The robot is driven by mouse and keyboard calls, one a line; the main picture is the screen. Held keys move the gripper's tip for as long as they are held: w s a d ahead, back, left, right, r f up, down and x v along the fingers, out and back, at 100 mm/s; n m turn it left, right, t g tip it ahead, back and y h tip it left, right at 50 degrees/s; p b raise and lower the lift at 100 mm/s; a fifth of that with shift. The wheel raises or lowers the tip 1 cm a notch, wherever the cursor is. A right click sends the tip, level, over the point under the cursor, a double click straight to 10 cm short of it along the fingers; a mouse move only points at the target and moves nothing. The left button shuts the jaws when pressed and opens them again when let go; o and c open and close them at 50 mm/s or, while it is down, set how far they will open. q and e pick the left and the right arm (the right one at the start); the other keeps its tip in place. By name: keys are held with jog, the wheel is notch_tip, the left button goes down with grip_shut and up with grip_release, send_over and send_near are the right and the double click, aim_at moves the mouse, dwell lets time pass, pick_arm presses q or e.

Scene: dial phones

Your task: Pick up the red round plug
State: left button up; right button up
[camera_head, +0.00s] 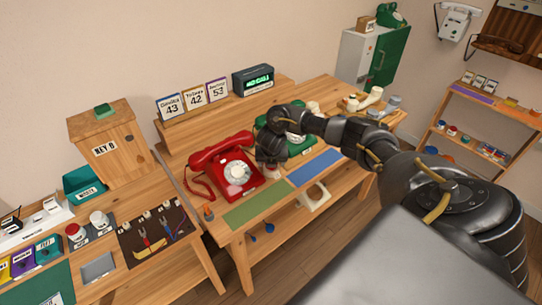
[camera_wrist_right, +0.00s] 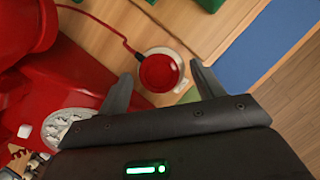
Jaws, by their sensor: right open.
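The red round plug (camera_wrist_right: 158,72) shows in the right wrist view, with a red cord (camera_wrist_right: 100,22) running up and left from it. It is over a pale round base (camera_wrist_right: 176,56) on the wooden table. My right gripper's two fingers (camera_wrist_right: 160,84) are open, one on each side of the plug in the picture; I cannot tell whether they touch it. In the head view my right gripper (camera_head: 270,160) is above the table just right of the red dial phone (camera_head: 234,176), and the plug is hidden there. My left gripper is not in view.
The red phone (camera_wrist_right: 60,70) is close at the left in the wrist view. A green phone (camera_head: 296,142) stands behind my right arm. Green (camera_head: 257,205) and blue (camera_head: 314,167) mats lie along the table's front. A side table with tools (camera_head: 158,236) is at the left.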

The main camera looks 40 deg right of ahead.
jog(key=c, duration=1)
jog(key=shift+r, duration=0.1)
jog(key=shift+r, duration=0.25)
notch_tip(320, 180, up, 2)
jog(key=shift+r+b, duration=0.1)
jog(key=shift+b, duration=0.35)
jog(key=s+a+r+p, duration=0.2)
jog(key=a+r+p, duration=0.1)
jog(key=a, duration=0.1)
jog(key=s+a+r+p, duration=0.3)
jog(key=a, duration=0.1)
jog(key=s+a+r+p, duration=0.2)
jog(key=a+r+p, duration=0.1)
jog(key=a+r, duration=0.1)
jog(key=shift+s+r, duration=0.1)
jog(key=shift+s, duration=0.1)
